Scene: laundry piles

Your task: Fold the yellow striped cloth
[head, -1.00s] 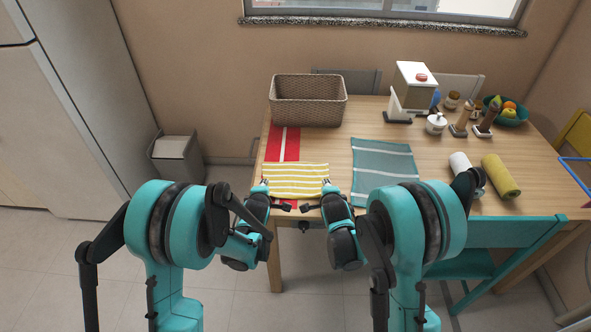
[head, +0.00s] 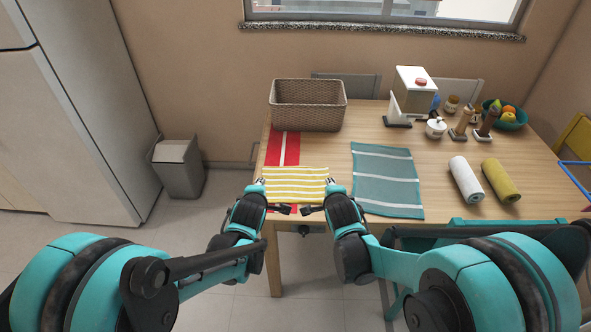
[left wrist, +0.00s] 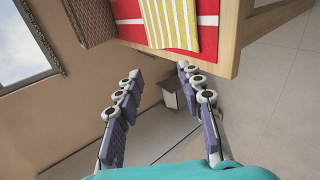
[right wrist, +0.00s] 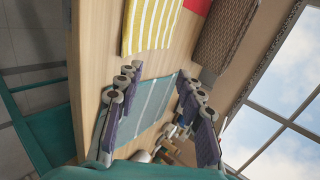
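The yellow striped cloth (head: 297,180) lies flat near the table's front left edge, over part of a red cloth (head: 282,147) with a white stripe. It also shows in the left wrist view (left wrist: 186,24) and the right wrist view (right wrist: 150,22). My left gripper (head: 272,196) is at the cloth's front left corner, its fingers spread and empty in the left wrist view (left wrist: 158,71). My right gripper (head: 320,197) is at the front right corner, its fingers spread and empty in the right wrist view (right wrist: 160,71). The grippers hide the cloth's front corners in the head view.
A wicker basket (head: 308,117) stands behind the cloths. A teal striped cloth (head: 385,182) lies to the right. Rolled white (head: 466,179) and yellow (head: 501,180) cloths lie farther right, with a dispenser (head: 411,96) and a fruit bowl (head: 511,118) behind. A teal chair (head: 470,224) stands at the front.

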